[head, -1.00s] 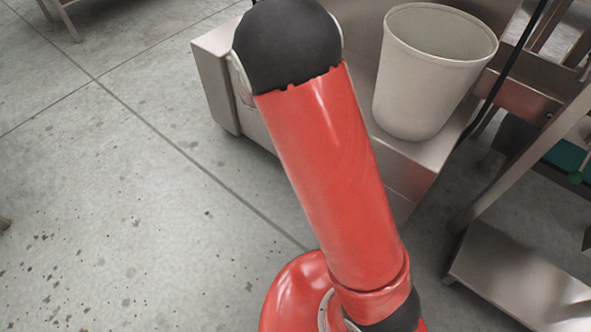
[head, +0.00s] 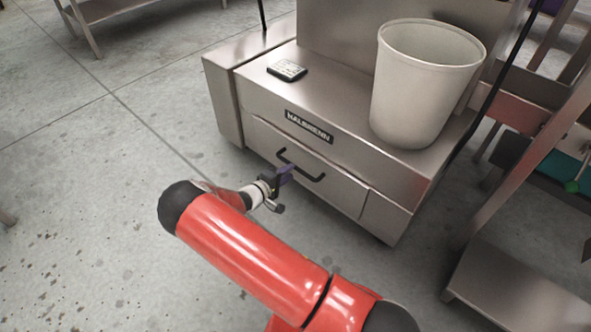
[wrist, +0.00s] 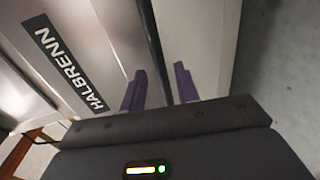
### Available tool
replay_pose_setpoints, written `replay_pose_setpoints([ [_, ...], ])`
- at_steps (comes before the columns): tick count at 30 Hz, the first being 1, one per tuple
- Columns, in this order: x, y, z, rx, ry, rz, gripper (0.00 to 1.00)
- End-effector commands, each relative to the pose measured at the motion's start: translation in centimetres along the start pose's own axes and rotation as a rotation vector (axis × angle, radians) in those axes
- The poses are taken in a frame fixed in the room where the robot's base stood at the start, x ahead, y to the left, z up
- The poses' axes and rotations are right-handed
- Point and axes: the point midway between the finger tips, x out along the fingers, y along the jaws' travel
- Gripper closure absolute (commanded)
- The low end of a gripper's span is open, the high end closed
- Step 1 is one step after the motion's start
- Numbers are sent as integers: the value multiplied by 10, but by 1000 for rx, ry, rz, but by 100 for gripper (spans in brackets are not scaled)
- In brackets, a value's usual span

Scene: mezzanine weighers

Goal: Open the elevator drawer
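The drawer (head: 335,187) is a wide metal front low on a steel cabinet, under a black HALBRENN label (head: 309,126). It looks closed, flush with the cabinet. Its black bar handle (head: 314,178) runs across the front. My gripper (head: 286,172) is at the left part of the handle, close to it or touching. In the wrist view my two purple fingers (wrist: 159,87) stand apart, with a dark strip running between them.
A white bin (head: 420,95) and a small dark device (head: 287,70) stand on the cabinet's ledge. A metal rack (head: 510,285) with a low shelf is at the right. The concrete floor (head: 80,210) in front and left is clear.

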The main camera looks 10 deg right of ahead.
Motion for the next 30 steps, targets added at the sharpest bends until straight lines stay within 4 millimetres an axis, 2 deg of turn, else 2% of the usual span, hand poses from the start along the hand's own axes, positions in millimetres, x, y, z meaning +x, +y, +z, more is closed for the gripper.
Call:
replay_pose_setpoints([
  [3,21,-1,1,-1,-3,-1,69],
  [9,42,0,1,0,-2,-1,69],
  [19,47,0,0,0,-2,-2,69],
  [26,46,0,0,-1,-2,-2,97],
  [30,46,0,1,-1,-2,-3,100],
])
